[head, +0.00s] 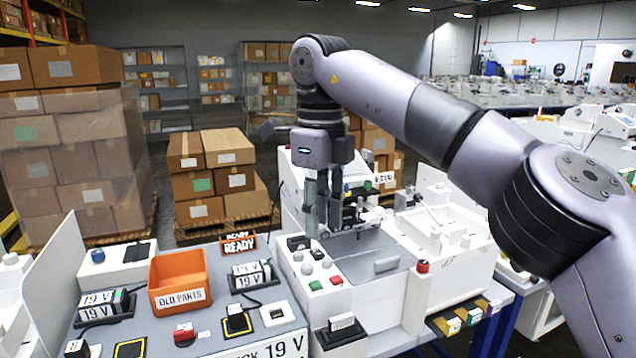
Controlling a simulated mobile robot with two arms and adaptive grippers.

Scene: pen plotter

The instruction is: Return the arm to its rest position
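My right arm comes in from the right and bends down over the white pen plotter (432,278). My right gripper (322,228) points down at the plotter's back left, close to its small carriage parts (372,216). Its dark fingers overlap the machine behind them, so I cannot tell whether they are open or shut, or whether they touch anything. My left gripper is not in view.
An orange OLD PARTS bin (180,282) stands on the grey bench, left of the plotter. Several 19 V blocks (250,274) lie around it. A red-topped post (421,290) rises at the plotter's front. Stacked cartons (75,150) stand behind. More white machines fill the right background.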

